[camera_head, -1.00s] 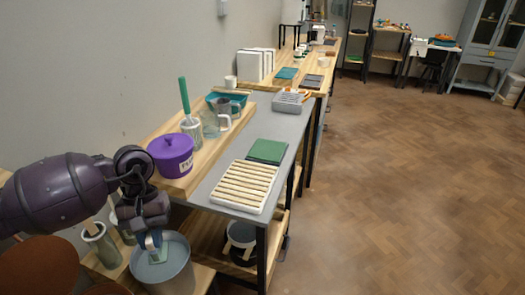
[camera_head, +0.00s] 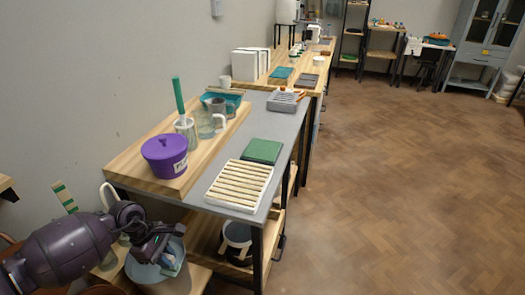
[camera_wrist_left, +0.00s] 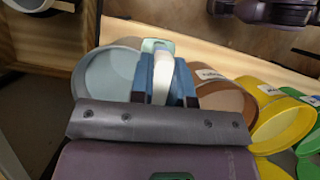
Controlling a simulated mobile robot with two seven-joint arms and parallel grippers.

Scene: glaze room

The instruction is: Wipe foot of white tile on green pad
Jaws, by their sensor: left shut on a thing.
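My left gripper (camera_head: 174,258) is over the grey bucket (camera_head: 142,274) at the lower left. It is shut on the white tile (camera_wrist_left: 163,80). In the left wrist view the tile stands edge-on between the blue fingers (camera_wrist_left: 164,82), with a pale green part at its far end. In the head view the tile is small and mostly hidden by the gripper. The green pad (camera_head: 263,151) lies flat on the grey table, well up and right of the gripper, with nothing on it. My right gripper is not in view.
A white rack with wooden slats (camera_head: 240,186) lies in front of the pad. A purple lidded pot (camera_head: 165,156), a green-handled brush (camera_head: 179,96) and a jug stand on the wooden board at left. Brown (camera_wrist_left: 238,92) and yellow (camera_wrist_left: 285,125) buckets show near the gripper.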

